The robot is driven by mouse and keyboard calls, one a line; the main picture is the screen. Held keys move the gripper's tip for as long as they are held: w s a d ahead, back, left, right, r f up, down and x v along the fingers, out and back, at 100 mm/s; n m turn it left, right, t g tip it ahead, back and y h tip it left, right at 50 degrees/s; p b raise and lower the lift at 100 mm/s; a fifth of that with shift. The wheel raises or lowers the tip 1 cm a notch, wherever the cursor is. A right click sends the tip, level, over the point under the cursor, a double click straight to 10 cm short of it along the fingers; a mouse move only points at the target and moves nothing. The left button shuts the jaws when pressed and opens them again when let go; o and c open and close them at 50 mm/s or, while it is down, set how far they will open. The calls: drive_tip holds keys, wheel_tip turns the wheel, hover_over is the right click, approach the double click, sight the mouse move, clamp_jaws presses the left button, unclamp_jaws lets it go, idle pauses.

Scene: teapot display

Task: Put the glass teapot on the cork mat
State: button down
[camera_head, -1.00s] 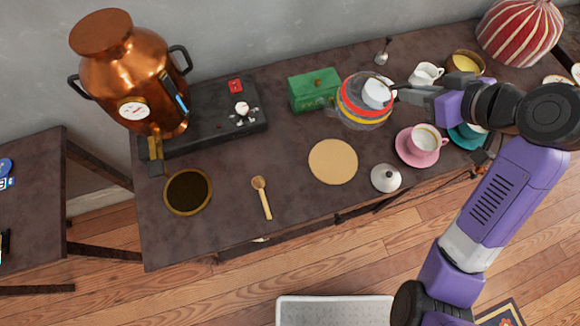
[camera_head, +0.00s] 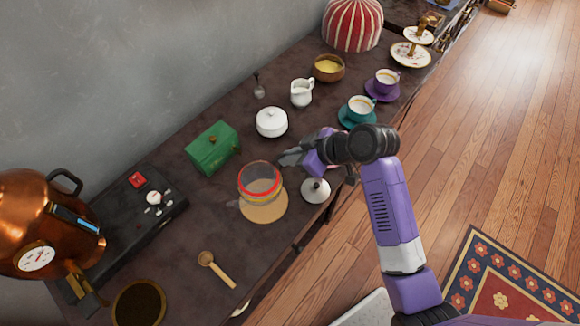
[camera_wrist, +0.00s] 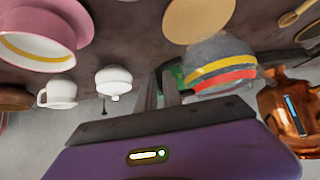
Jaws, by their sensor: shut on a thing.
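The glass teapot (camera_head: 258,174) is clear, with red and yellow bands. In the head view it overlaps the round tan cork mat (camera_head: 266,212), its spout towards the left. My gripper (camera_head: 284,160) is at the teapot's right side, shut on it, probably by its handle, though the grip itself is small and partly hidden. In the wrist view the teapot (camera_wrist: 220,76) shows just beside the fingers (camera_wrist: 171,90), and the cork mat (camera_wrist: 198,18) appears apart from it. I cannot tell how high the teapot is above the mat.
A green box (camera_head: 212,148) and a white lidded bowl (camera_head: 271,122) stand behind. A small white domed piece (camera_head: 316,191) is right of the mat. A wooden spoon (camera_head: 216,268) lies front left. A pink cup (camera_wrist: 45,35) shows in the wrist view. The table's front edge is close.

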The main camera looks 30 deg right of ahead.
drive_tip(key=shift+f, duration=2.65)
drive_tip(key=shift+f, duration=0.1)
drive_tip(key=shift+f, duration=0.15)
drive_tip(key=c, duration=1.5)
unclamp_jaws()
